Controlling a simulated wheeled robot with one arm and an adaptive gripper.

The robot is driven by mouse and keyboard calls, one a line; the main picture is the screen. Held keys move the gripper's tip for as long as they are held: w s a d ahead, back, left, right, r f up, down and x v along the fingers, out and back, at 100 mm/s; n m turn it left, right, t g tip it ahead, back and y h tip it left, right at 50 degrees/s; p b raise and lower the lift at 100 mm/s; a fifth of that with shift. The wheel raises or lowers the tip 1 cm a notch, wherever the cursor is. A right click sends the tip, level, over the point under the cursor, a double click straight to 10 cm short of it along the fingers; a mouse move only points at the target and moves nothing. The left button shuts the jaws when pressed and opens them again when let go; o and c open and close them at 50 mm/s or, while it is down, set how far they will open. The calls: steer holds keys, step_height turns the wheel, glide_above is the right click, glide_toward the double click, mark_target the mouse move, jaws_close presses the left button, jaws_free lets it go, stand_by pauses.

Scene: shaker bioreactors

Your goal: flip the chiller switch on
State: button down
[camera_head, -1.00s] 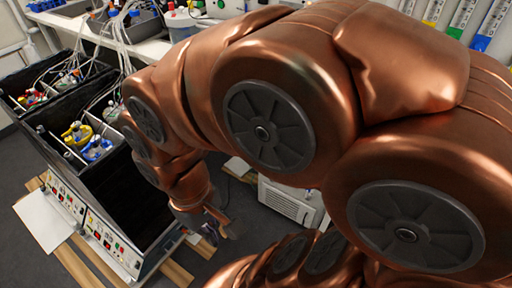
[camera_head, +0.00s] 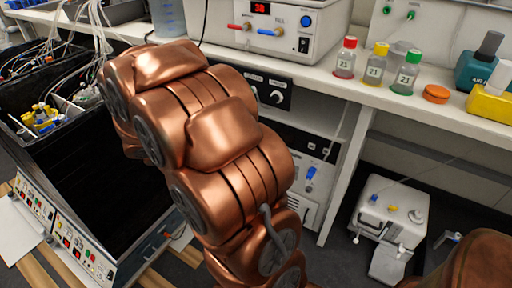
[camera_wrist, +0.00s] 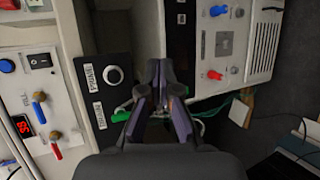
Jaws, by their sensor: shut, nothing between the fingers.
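A black panel (camera_head: 268,92) with knobs and small white labels sits on the bench front in the head view. In the wrist view the panel (camera_wrist: 104,88) is left of my gripper (camera_wrist: 163,72), with a round knob and a green part beside the fingers. I cannot read its labels surely. A white unit (camera_head: 318,155) with a blue valve stands under the bench; the wrist view shows its vents, blue and red valves. I cannot tell which control is the chiller switch. My gripper is shut and empty; in the head view my arm hides it.
A white device (camera_head: 275,32) with a red display, valves and a rocker switch stands on the bench (camera_head: 345,83). Several capped bottles stand right of it. A black open-topped box (camera_head: 95,170) is at left. A white machine (camera_head: 388,215) sits on the floor at right.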

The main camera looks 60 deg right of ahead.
steer(key=w+d+f+n+t+h+b, duration=0.1)
steer(key=w+d+f+t+h+b, duration=0.1)
steer(key=w+d+f+b, duration=0.2)
steer(key=w+d+f+n+t+h+b, duration=0.2)
steer(key=w+d+f+b, duration=0.3)
steer(key=w+f, duration=0.5)
step_height(320, 180, down, 4)
steer(key=shift+d+f+t+b, duration=0.1)
steer(key=shift+d+t+b, duration=0.1)
steer(key=shift+t+b, duration=0.55)
steer(key=shift+w, duration=0.1)
steer(key=d+f+b, duration=0.1)
steer(key=d+b, duration=0.1)
steer(key=d, duration=1.2)
steer(key=shift+w+f+b, duration=0.25)
steer(key=shift+f+b, duration=0.1)
steer(key=shift+a, duration=0.15)
